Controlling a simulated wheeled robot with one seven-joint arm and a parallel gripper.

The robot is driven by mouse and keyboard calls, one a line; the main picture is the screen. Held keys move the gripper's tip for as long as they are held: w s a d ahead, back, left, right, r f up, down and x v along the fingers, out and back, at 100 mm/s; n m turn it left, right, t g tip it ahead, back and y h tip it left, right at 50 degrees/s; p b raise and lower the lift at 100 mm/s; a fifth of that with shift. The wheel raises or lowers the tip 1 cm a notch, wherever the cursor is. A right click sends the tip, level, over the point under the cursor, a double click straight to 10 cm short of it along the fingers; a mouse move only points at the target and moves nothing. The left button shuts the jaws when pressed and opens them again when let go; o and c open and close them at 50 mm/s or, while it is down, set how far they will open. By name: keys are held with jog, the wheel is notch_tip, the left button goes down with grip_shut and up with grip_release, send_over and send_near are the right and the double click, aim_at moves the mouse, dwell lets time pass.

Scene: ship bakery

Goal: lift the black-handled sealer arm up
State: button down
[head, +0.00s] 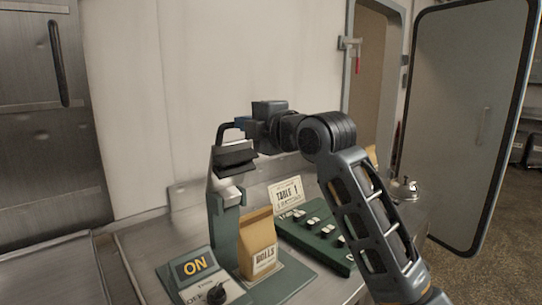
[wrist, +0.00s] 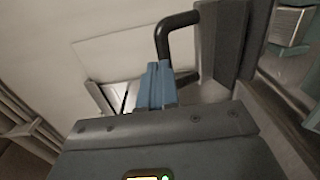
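The sealer (head: 222,215) is a green machine with an upright post, standing on the counter. Its sealer arm (head: 236,157) is raised above the post, with a dark block near the top. The bent black handle (head: 222,130) runs from the arm up to my gripper (head: 241,123). In the wrist view, the black handle (wrist: 163,38) bends down to the blue fingers of my gripper (wrist: 155,84). The fingers are close together and appear closed around the handle's bar. The exact contact is partly hidden by the fingers.
A paper bag (head: 258,244) stands at the sealer's post. A green panel with switches (head: 316,232) and a "TABLE 1" card (head: 287,193) are to the right. A wall is behind.

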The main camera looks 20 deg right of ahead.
jog(key=shift+w+a+r, duration=0.2)
jog(key=shift+w, duration=0.4)
jog(key=shift+w+a+r, duration=0.15)
jog(key=shift+w+r, duration=0.05)
jog(key=shift+w, duration=0.35)
jog(key=shift+w+a+r+b, duration=0.1)
jog(key=shift+w+r+b, duration=0.1)
jog(key=shift+b, duration=0.1)
jog(key=shift+r, duration=0.1)
